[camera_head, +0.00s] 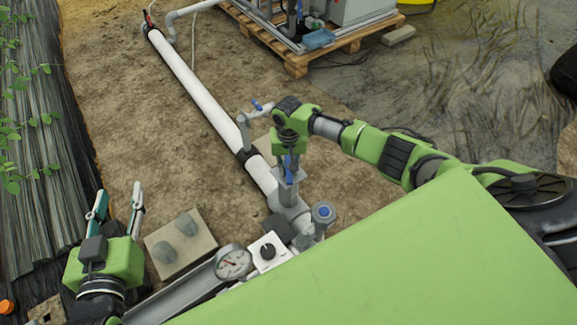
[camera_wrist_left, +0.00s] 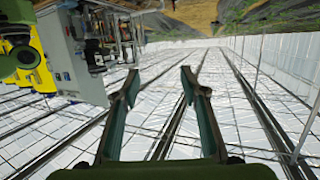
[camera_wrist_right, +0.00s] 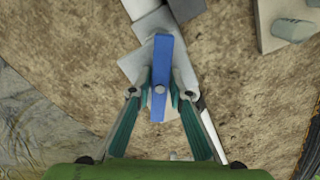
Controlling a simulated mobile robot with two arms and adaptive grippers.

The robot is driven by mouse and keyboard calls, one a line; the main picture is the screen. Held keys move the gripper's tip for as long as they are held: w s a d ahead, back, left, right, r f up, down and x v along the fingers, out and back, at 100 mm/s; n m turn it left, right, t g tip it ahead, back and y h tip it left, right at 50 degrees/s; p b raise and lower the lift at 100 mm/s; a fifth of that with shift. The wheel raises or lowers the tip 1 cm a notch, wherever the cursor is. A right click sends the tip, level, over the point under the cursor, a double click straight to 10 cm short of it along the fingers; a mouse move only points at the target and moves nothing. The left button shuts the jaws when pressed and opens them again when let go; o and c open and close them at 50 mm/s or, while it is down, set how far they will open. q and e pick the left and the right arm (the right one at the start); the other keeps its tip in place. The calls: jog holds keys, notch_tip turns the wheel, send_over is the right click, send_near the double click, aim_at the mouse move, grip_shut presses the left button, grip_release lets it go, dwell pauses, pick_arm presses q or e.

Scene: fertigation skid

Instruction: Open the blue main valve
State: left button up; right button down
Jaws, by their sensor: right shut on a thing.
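The blue main valve handle (camera_wrist_right: 160,75) is a flat blue lever with a round bolt at its middle. In the right wrist view it runs nearly up and down the picture, between the fingers of my right gripper (camera_wrist_right: 161,92). My right gripper (camera_head: 290,158) is shut on it; in the head view the blue handle (camera_head: 289,168) shows just below the gripper, above the grey valve body on the white pipe. My left gripper (camera_head: 118,205) is open and empty at the lower left, away from the valve. In the left wrist view its fingers (camera_wrist_left: 188,85) are apart with nothing between them.
A white pipe (camera_head: 195,88) runs to the upper left. A smaller blue-handled valve (camera_head: 262,105) stands beside my right gripper. A pallet (camera_head: 297,65) stands behind.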

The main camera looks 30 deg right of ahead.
jog(key=n, duration=0.4)
jog(key=shift+s+f+n+p, duration=0.15)
jog(key=shift+s+n+p, duration=0.05)
jog(key=shift+n+p, duration=0.2)
jog(key=n, duration=0.3)
jog(key=c, duration=1.8)
grip_release()
pick_arm(q)
jog(key=f+g, duration=0.1)
jog(key=s+f, duration=0.1)
jog(key=f, duration=0.1)
jog(key=s+a+f+g+y, duration=0.1)
jog(key=shift+s+a+f+g, duration=0.1)
jog(key=shift+s+f+g, duration=0.05)
jog(key=shift+f+g, duration=0.2)
